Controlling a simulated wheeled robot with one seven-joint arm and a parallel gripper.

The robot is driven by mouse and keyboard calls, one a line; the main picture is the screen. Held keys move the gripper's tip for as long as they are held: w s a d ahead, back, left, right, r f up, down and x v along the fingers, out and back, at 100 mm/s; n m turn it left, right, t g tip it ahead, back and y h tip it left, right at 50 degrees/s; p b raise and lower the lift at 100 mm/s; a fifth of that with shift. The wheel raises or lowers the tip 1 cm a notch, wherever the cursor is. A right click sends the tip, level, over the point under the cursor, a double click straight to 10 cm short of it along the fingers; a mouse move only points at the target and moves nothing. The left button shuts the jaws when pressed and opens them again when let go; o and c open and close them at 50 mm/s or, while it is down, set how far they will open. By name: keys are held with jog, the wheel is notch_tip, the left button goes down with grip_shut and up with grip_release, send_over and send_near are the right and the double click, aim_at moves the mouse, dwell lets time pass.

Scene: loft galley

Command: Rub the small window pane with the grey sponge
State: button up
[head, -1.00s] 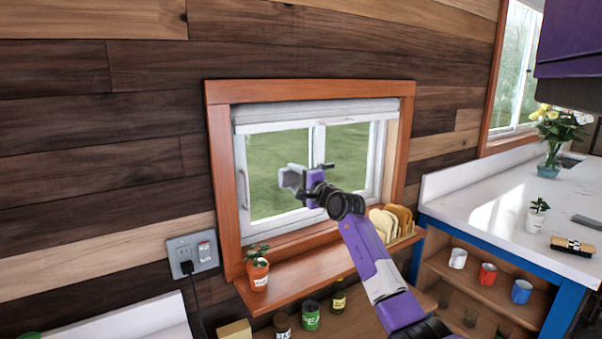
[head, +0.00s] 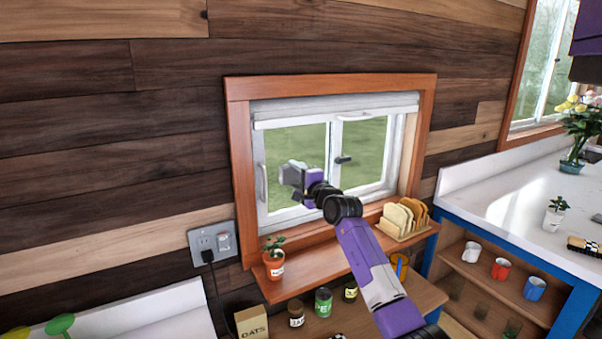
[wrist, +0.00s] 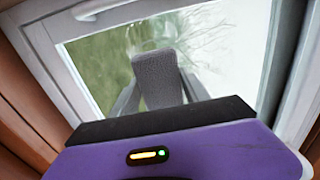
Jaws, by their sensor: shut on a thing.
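The small window has a left pane (head: 306,147) and a right pane (head: 364,142) in a white frame, set in an orange-brown wooden surround. My gripper (head: 288,174) is in front of the left pane. It is shut on the grey sponge (wrist: 157,78), which in the wrist view stands between the two fingers with the glass behind it. In the head view the sponge is small at the gripper's end. I cannot tell whether it touches the glass. My wrist and arm hide part of the lower frame.
The sill shelf (head: 320,262) below holds a potted plant (head: 274,262) at left and a rack of bread slices (head: 405,216) at right. Below stand jars (head: 323,300) and an oats box (head: 251,322). A socket with a plug (head: 213,243) is on the wall at left.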

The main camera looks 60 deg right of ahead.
jog(key=shift+w+a, duration=0.45)
jog(key=shift+a, duration=0.15)
jog(key=shift+a, duration=0.1)
jog(key=shift+v, duration=2.95)
jog(key=shift+s, duration=0.15)
jog(key=v, duration=0.2)
jog(key=shift+s+a, duration=0.1)
jog(key=shift+s, duration=0.3)
